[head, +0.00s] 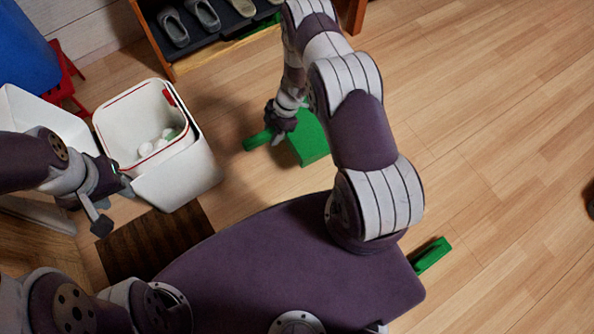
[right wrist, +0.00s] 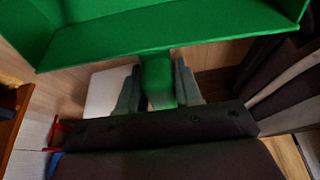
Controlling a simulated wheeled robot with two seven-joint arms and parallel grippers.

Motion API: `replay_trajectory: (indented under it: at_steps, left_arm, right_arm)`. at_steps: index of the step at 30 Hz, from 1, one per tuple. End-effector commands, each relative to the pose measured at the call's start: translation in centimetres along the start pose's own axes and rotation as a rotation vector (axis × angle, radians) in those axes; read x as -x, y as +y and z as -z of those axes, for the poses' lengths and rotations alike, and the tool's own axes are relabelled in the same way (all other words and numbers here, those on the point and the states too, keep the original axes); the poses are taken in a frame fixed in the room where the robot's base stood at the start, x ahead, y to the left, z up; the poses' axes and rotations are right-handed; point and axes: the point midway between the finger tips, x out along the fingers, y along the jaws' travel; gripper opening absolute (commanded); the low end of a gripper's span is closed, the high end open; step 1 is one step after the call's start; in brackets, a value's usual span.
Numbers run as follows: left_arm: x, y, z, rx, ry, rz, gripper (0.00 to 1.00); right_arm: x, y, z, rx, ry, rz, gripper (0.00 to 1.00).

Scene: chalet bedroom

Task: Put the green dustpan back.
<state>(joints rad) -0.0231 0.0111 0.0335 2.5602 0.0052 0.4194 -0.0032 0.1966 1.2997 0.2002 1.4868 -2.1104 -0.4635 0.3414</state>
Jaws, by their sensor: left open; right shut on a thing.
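The green dustpan (head: 312,143) is in my right gripper (head: 279,136), above or near the wooden floor; I cannot tell its height. Its handle (head: 257,141) points left and its pan is to the right. In the right wrist view, the pan (right wrist: 170,30) fills the top and the handle (right wrist: 158,82) sits between the two fingers. My right gripper is shut on this handle. My left gripper (head: 113,207) is open and empty, beside the front left of the white bin (head: 185,175).
The bin has a red-edged rim and holds white crumpled balls. A dark shoe rack (head: 225,45) with grey shoes (head: 173,27) stands at the back. A green object (head: 433,255) lies at right by my base. A dark brown mat (head: 155,245) lies below the bin. The right floor is mostly clear.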

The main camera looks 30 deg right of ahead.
Motion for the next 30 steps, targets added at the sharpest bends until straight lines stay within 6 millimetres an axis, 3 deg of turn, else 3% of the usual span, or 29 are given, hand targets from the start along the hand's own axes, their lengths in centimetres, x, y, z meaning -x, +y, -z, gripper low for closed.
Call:
replay_trajectory:
  at_steps: [1, 4, 13, 19, 25, 30]
  left_arm:
    - [-1.1, 0.0, -0.1, 0.0, 0.001, 0.0, 0.4]
    - [-1.9, 0.0, -0.2, 0.0, 0.001, 0.0, 0.4]
    - [-6.7, 0.0, -0.8, 0.0, 0.001, 0.0, 0.4]
    - [-7.8, 0.0, -0.9, 0.0, 0.001, 0.0, 0.4]
    - [-11.1, 0.0, -1.3, 0.0, 0.001, 0.0, 0.4]
    - [-10.8, 0.0, -1.2, 0.0, 0.001, 0.0, 0.4]
  right_arm:
    - [-1.1, 0.2, -1.0, 0.018, -0.008, 0.005, 0.0]
    - [-2.3, -0.2, -1.1, 0.04, -0.017, 0.018, 0.0]
    - [-9.8, -4.8, 3.1, 0.044, -0.017, 0.021, 0.0]
    - [-11.5, -6.2, 4.5, 0.042, -0.017, 0.019, 0.0]
    - [-15.0, -6.3, 3.1, 0.041, -0.017, 0.019, 0.0]
    - [-14.8, -6.2, 3.2, 0.041, -0.017, 0.019, 0.0]
